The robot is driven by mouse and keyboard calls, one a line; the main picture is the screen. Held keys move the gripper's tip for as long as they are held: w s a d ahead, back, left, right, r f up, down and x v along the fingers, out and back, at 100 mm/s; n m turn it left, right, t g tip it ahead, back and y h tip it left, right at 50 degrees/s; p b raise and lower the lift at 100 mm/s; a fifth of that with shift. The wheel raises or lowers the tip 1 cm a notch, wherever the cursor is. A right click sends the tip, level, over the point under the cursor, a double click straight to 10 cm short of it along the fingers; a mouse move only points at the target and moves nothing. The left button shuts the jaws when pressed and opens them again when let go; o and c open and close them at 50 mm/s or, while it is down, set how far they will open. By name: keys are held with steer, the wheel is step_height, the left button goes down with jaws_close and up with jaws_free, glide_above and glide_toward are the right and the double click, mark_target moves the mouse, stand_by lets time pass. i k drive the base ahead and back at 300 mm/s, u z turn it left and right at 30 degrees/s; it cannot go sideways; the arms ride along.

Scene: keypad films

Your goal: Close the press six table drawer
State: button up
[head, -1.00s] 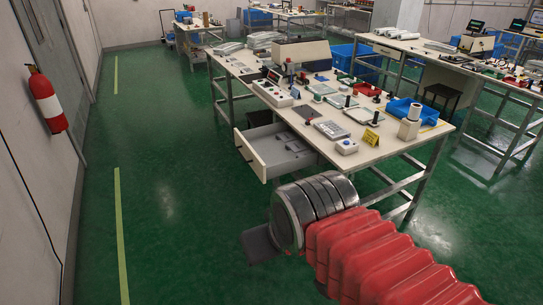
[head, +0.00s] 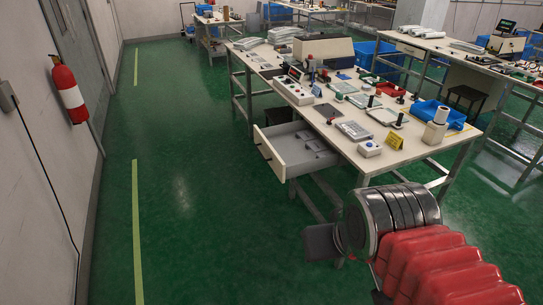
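The table drawer (head: 291,151) is white with a pale front and hangs pulled out from under the near end of the workbench (head: 366,158). Some flat grey items lie inside it. A small handle shows on its front (head: 267,153). My arm, in a red sleeve with a metal cuff, comes in from the lower right. My gripper (head: 322,241) is a dark grey shape at the end of the cuff, below and in front of the drawer and apart from it. Its fingers cannot be made out.
Green floor is free to the left of the drawer, with a yellow line (head: 137,225) along it. A fire extinguisher (head: 70,92) hangs on the left wall. The bench leg (head: 451,172) stands behind my arm.

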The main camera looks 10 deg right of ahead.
mark_target(287, 155)
steer(key=u, duration=0.05)
steer(key=i, duration=1)
steer(key=u, duration=1.95)
steer(key=i, duration=0.35)
